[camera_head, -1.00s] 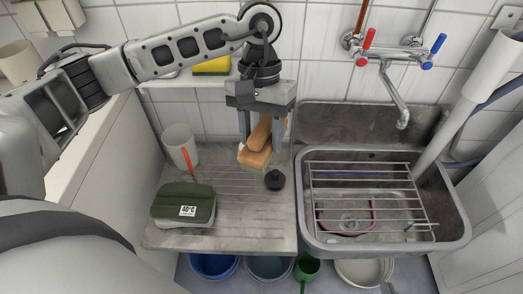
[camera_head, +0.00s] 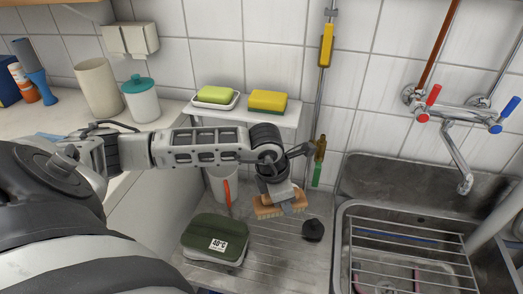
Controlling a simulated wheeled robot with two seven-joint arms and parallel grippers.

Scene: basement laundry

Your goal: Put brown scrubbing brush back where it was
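The brown scrubbing brush (camera_head: 266,211), with a wooden back and pale bristles, is in the middle of the head view, over the back of the grey drainboard (camera_head: 262,262). My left gripper (camera_head: 287,207) comes down on it from above, with a finger in front of its long side. The gripper appears shut on the brush; the far finger is hidden. I cannot tell whether the bristles touch the board. My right gripper is not in view.
A black plug (camera_head: 313,231) is just right of the brush. A green box (camera_head: 216,239) and a white cup (camera_head: 217,182) are to its left. A wall shelf (camera_head: 246,113) holds soap (camera_head: 215,95) and a sponge (camera_head: 267,101). The sink (camera_head: 352,208) is to the right.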

